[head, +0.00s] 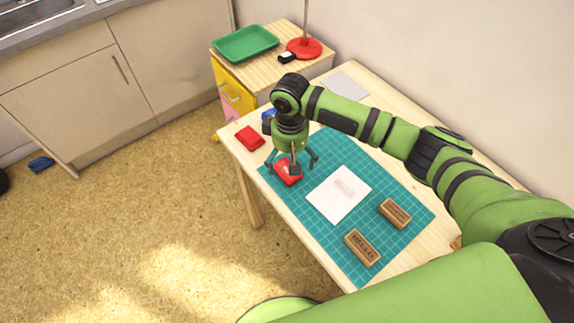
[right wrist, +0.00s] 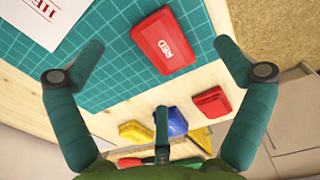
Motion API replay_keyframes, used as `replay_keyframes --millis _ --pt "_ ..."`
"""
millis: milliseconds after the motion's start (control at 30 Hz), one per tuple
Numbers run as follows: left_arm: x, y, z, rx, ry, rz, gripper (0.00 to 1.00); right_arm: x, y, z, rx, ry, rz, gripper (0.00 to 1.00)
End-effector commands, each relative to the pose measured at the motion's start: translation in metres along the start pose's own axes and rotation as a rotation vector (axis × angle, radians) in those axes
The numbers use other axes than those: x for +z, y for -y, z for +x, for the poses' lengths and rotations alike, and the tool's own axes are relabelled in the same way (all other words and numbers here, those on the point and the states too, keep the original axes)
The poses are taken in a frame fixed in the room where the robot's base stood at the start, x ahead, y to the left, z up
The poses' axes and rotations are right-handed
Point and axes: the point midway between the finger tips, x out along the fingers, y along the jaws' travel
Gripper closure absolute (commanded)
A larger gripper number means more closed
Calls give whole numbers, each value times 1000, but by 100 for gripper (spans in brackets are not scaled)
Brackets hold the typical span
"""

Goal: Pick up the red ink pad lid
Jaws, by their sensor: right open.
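The red ink pad lid (right wrist: 166,40), a flat red piece lettered "RED", lies on the green cutting mat (head: 400,240) near its left corner. In the head view the lid (head: 287,176) is partly hidden by my right gripper (head: 292,166), which hangs over it pointing down. In the right wrist view the right gripper (right wrist: 160,47) has its fingers spread wide, with the lid between them, nearer the right finger, and nothing held. A second red piece (head: 249,138) lies on the bare wood beside the mat; it also shows in the right wrist view (right wrist: 212,103). My left gripper is out of view.
A blue pad (right wrist: 178,122) and a yellow pad (right wrist: 133,132) sit near the second red piece. A white printed card (head: 338,195) and two wooden stamps (head: 362,247) (head: 395,213) lie on the mat. A green tray (head: 245,43) stands on the drawer unit behind.

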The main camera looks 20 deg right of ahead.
Motion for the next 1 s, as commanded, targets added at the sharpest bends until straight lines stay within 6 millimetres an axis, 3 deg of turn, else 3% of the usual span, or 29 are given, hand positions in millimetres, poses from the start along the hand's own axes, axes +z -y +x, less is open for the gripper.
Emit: replay_keyframes --millis 233,533,567,600,700,1000 --pt "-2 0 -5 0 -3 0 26 -2 -4 35 1 0 1 0" --pt "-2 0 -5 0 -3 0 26 -2 -5 42 1 -2 0 0" --pt "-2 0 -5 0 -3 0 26 -2 -5 42 1 -2 1 4" --pt "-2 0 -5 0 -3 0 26 -2 -5 42 1 -2 1 20" --pt "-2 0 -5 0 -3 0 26 -2 -5 42 1 -2 1 42" --pt "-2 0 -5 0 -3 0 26 -2 -5 42 2 -1 1 46"
